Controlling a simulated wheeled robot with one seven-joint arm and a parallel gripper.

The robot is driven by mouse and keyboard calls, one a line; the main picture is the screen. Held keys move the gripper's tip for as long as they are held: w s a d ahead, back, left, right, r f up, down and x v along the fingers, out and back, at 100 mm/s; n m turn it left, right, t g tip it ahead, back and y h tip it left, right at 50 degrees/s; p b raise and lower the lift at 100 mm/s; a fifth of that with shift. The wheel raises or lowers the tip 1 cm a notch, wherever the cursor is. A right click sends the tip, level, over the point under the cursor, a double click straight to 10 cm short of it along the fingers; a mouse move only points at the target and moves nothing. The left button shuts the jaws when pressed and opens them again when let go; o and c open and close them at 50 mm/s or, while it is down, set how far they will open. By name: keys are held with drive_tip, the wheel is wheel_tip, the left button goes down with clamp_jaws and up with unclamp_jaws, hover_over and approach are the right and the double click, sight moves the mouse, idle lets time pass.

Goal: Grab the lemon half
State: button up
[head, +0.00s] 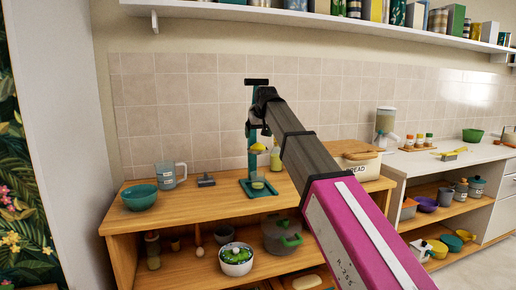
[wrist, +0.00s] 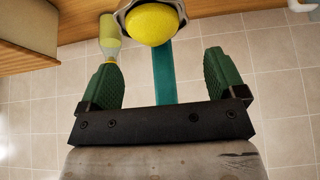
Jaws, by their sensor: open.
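The lemon half (wrist: 152,22) is a yellow dome seated in a grey cup at the top middle of the wrist view. In the head view the yellow lemon half (head: 258,147) shows small on a teal press stand (head: 252,165) on the wooden counter. My gripper (wrist: 160,58) has two green fingers spread apart, with nothing between them except the teal post behind. The lemon half lies beyond the fingertips, roughly centred between them, apart from both. In the head view my arm hides part of the gripper and the press.
A yellow-green bottle (wrist: 110,38) stands close beside the press, near the left finger in the wrist view. A grey mug (head: 166,175), a teal bowl (head: 139,197) and a bread box (head: 360,166) stand on the counter. The tiled wall (head: 150,100) is close behind.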

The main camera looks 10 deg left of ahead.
sight(258, 143)
drive_tip(key=shift+w+d+x, duration=0.1)
drive_tip(key=shift+d+x, duration=0.05)
drive_tip(key=shift+x, duration=1.4)
drive_tip(key=shift+w+d+x, duration=0.15)
drive_tip(key=shift+d+x, duration=0.05)
drive_tip(key=shift+x, duration=1.4)
drive_tip(key=shift+r, duration=0.1)
drive_tip(key=c, duration=1.1)
drive_tip(key=shift+o, duration=0.2)
